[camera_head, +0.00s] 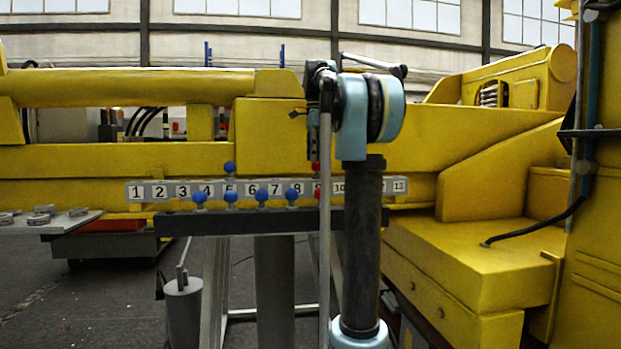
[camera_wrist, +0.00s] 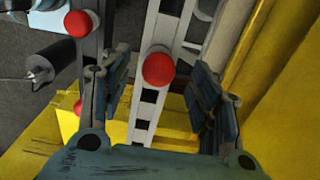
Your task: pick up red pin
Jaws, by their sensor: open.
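Two red pins show in the head view, one upper (camera_head: 315,166) and one lower (camera_head: 317,190), near number 9 on the numbered strip (camera_head: 160,190), partly covered by my arm. In the wrist view a red pin (camera_wrist: 158,69) with a round head stands over a pale strip with dark squares (camera_wrist: 143,128). My gripper (camera_wrist: 161,84) is open around this pin, with one finger to its left and one to its right. Gaps show between the pin and both fingers. A second red pin (camera_wrist: 78,23) is at the upper left, outside the fingers. The head view does not show my gripper clearly.
Several blue pins (camera_head: 262,196) stand along the strip and the dark beam (camera_head: 240,221). Yellow boom parts (camera_head: 480,150) fill the back and right. A grey cylinder (camera_head: 183,310) stands at the lower left. In the wrist view, yellow surfaces (camera_wrist: 270,60) lie to the right of the fingers.

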